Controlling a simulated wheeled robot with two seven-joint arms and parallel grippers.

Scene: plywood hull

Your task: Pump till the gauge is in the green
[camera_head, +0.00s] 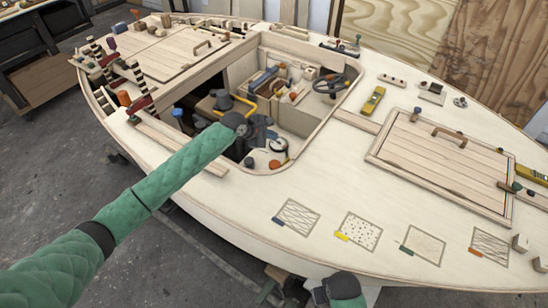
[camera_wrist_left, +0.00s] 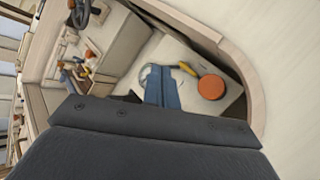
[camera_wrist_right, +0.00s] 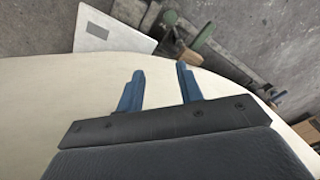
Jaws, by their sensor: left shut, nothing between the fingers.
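A small round white-faced gauge (camera_head: 278,145) stands in the hull's cockpit, right beside my left gripper (camera_head: 264,136). Its needle and any green zone are too small to read. In the left wrist view my left gripper (camera_wrist_left: 163,88) is shut and empty. Its blue fingers partly cover a round, light-rimmed thing, perhaps the gauge; I cannot tell if they touch it. A yellow piece (camera_wrist_left: 187,68) and an orange round cap (camera_wrist_left: 211,88) are just right of the fingers. I cannot make out a pump handle clearly. My right gripper (camera_wrist_right: 158,88) is open and empty over the pale deck.
The cockpit's wooden rim (camera_head: 330,118) curves close around my left gripper. A black steering wheel (camera_head: 331,83) and an open toolbox (camera_head: 294,92) are farther back. A hatch (camera_head: 440,160) lies to the right. Several patterned squares (camera_head: 362,230) mark the otherwise open front deck.

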